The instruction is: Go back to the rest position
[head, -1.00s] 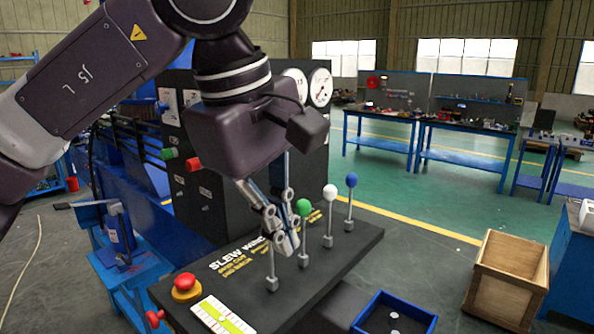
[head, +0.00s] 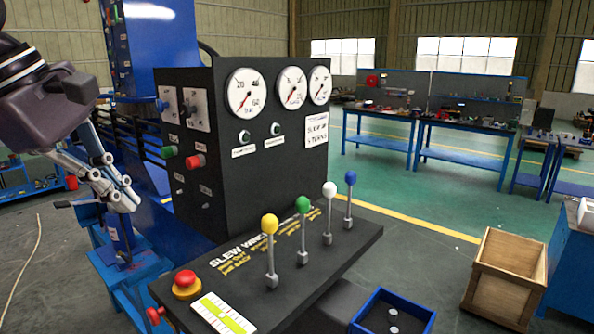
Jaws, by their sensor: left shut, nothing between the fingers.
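My left gripper (head: 128,201) is at the left of the head view, shut and empty, its fingers pointing down and to the right. It is apart from the black control console (head: 345,262). On the console stand a yellow-knobbed lever (head: 270,226), a green-knobbed lever (head: 303,206), a white-knobbed lever (head: 329,191) and a blue-knobbed lever (head: 350,180), all roughly upright. A red mushroom button (head: 185,280) sits at the console's front left corner. My right gripper is not in view.
The black gauge panel (head: 263,150) rises behind the levers. A blue stand (head: 130,262) is below my left gripper. A wooden crate (head: 507,275) and a blue tray (head: 420,321) are at the lower right. Workbenches (head: 465,127) stand far back, with open green floor before them.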

